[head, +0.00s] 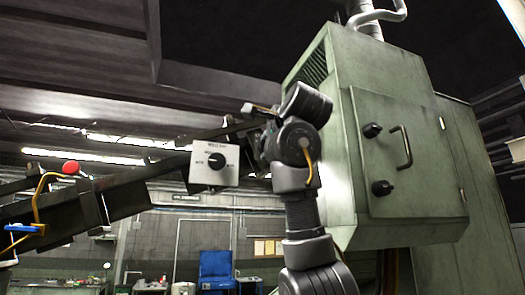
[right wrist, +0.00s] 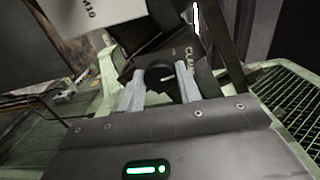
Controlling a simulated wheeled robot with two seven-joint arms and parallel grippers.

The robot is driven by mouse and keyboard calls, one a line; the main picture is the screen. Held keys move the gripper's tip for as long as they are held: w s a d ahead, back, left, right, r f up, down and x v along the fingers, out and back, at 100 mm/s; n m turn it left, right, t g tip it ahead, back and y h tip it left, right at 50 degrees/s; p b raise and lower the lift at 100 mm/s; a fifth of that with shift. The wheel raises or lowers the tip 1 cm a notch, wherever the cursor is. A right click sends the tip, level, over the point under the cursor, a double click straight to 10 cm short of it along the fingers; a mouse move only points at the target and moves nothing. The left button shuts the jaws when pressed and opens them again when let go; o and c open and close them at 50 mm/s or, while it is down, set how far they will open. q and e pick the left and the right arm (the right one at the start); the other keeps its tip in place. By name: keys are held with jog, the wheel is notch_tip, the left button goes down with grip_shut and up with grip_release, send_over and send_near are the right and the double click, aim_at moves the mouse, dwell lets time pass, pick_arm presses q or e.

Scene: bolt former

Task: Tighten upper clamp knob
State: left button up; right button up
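In the right wrist view a dark round knob (right wrist: 160,74) stands in front of a black plate with partly visible white lettering that looks like "CLAM". The two pale fingers of my right gripper (right wrist: 160,82) lie on either side of it. I cannot tell whether they touch it. In the head view my right arm rises in the middle, and its gripper end (head: 262,110) is at the dark sloping beam. The knob is not clearly visible there. My left gripper is not in view.
A white selector box (head: 213,165) with a black dial hangs on the dark beam (head: 130,197), left of my right arm. A green cabinet (head: 430,215) with black latches and a handle stands close on the right. A red button (head: 71,168) is at far left.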

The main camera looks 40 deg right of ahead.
grip_shut()
jog(key=n+b, duration=0.1)
jog(key=n, duration=0.6)
jog(key=shift+n, duration=0.4)
jog(key=o, duration=0.8)
grip_release()
jog(key=shift+o, duration=0.2)
jog(key=b+v, duration=0.4)
jog(key=v, duration=0.4)
